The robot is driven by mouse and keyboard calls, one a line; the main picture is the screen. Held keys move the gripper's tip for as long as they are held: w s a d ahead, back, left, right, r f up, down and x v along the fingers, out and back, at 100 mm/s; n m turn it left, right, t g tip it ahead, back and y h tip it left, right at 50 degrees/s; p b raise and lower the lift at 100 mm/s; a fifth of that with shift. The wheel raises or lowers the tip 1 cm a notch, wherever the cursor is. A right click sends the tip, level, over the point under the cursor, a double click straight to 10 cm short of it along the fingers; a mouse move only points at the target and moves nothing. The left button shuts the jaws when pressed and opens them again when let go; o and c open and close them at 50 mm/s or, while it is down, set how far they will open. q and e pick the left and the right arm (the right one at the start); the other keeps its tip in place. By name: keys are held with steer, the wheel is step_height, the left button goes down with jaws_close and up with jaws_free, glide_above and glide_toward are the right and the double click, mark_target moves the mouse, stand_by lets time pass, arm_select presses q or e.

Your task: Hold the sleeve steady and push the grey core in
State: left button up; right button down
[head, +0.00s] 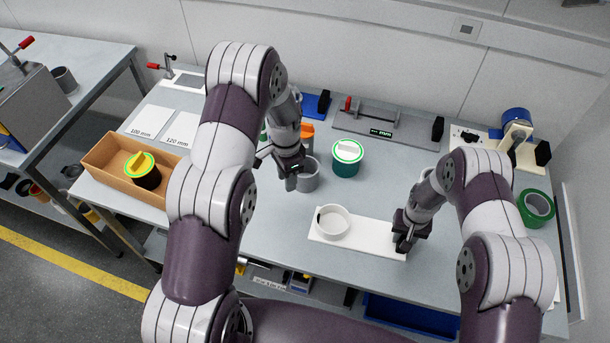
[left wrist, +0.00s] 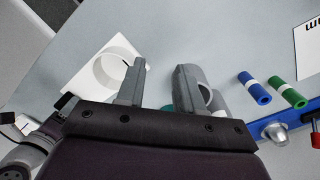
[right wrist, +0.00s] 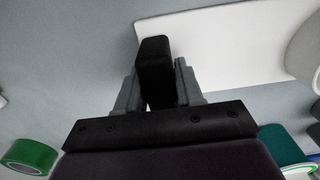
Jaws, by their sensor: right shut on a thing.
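The sleeve, a white open ring (head: 332,222), stands on a white board (head: 370,239); it also shows in the left wrist view (left wrist: 112,70). My right gripper (head: 402,240) is at the board's right end, shut on a black block (right wrist: 154,62) there. The grey core, a hollow grey cylinder (head: 309,177), stands on the table behind the sleeve. My left gripper (head: 292,182) is low beside the core, its fingers apart with bare table between them. In the left wrist view the core (left wrist: 216,102) is partly hidden by the right-hand finger.
A teal cup with a white top (head: 346,160) stands right of the core. A cardboard tray (head: 103,165) holding a black and yellow piece (head: 146,172) is at the left. A green tape roll (head: 537,205) is at the right. Fixtures line the back edge.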

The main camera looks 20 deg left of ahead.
arm_select(q)
steer(key=w+a+f+m+t, duration=0.1)
steer(key=w+a+f+m, duration=0.1)
steer(key=w+m, duration=1)
steer(key=f+m, duration=0.2)
steer(key=f, duration=0.2)
steer(key=s+f+m, duration=0.1)
steer(key=f+m, duration=0.1)
steer(key=f, duration=0.2)
steer(key=s+f+m, duration=0.1)
steer(key=f, duration=0.3)
steer(key=shift+m, duration=0.4)
steer(key=shift+r, duration=0.1)
jaws_close()
